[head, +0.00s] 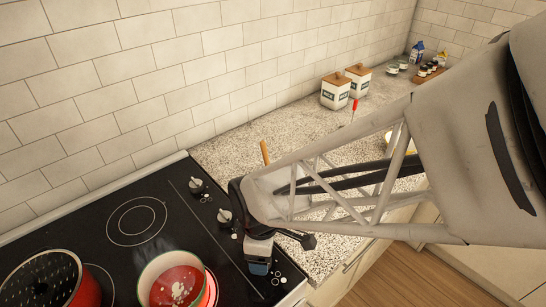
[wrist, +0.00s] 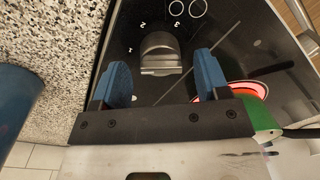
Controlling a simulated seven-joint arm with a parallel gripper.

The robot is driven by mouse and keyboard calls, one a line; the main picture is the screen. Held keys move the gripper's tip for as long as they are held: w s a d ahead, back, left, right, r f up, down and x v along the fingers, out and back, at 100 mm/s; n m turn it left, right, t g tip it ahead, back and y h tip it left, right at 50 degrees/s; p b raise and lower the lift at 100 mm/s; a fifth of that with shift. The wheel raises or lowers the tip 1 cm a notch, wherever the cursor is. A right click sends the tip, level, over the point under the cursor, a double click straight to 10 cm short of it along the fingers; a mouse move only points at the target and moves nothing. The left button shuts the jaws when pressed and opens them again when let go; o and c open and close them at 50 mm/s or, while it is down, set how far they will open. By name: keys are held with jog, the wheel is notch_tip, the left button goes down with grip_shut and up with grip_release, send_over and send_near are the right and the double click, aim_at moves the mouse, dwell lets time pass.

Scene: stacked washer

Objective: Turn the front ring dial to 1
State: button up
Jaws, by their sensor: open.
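A grey dial (wrist: 160,52) stands on the black cooktop in the wrist view, with printed marks 1, 2 and 3 around its left and top sides. Its set position is hard to tell. My gripper (wrist: 160,85) is open, with one blue finger to the left of the dial and the other to the right. Gaps show on both sides, and no contact is visible. In the head view my gripper (head: 258,266) is low over the cooktop's right side and hides this dial. Two other dials, a rear one (head: 197,186) and a nearer one (head: 224,217), show there.
A green pot (head: 148,272) with red contents stands on a glowing ring, close to my gripper's right finger in the wrist view. A red pot (head: 85,290) with a black perforated top stands further left. Canisters (head: 335,91) stand on the speckled counter (head: 235,150).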

jog(key=shift+w+r, duration=0.2)
jog(key=shift+r, duration=3)
jog(key=shift+w+d+r+m, duration=0.15)
jog(key=shift+d+r+m, duration=0.15)
jog(key=shift+d, duration=0.15)
jog(key=s+d+r+m+t, duration=0.1)
jog(key=d+r+m, duration=0.4)
jog(key=d+m, duration=0.3)
jog(key=s+d+r+m+t, duration=0.1)
jog(key=d+r+m, duration=0.5)
jog(key=d, duration=0.9)
jog(key=m+t, duration=0.1)
jog(key=m, duration=0.1)
jog(key=shift+s+r+m, duration=0.2)
jog(key=shift+s+m, duration=0.1)
jog(key=shift+m, duration=0.1)
